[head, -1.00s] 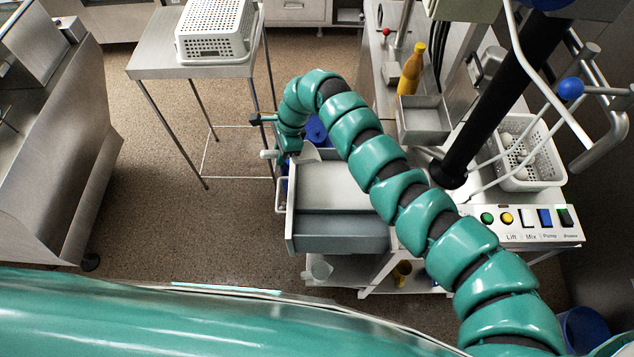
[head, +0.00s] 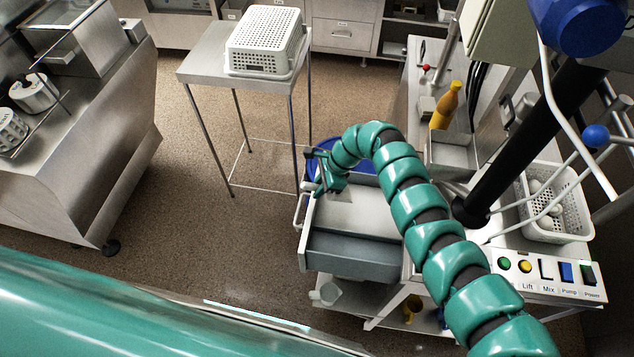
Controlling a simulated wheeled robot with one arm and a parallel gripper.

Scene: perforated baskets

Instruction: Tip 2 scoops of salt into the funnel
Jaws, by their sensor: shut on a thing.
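My gripper (head: 324,184) is at the far left corner of the pulled-out grey drawer (head: 352,260), low over its pale-filled compartment. It is shut on what looks like a scoop (head: 342,195). Only a small grey part of the scoop shows beside the gripper; the rest is hidden, and I cannot tell whether it holds anything. The compartment holds a flat white mass that looks like salt (head: 370,212). A nearer drawer section is darker grey and looks empty. I cannot make out a funnel for certain.
A blue round tub (head: 322,153) stands behind the drawer. A white perforated basket (head: 265,42) sits upside down on a steel side table (head: 205,68). A yellow bottle (head: 446,105) and a basket of pale round items (head: 560,230) are right. Floor left of the drawer is clear.

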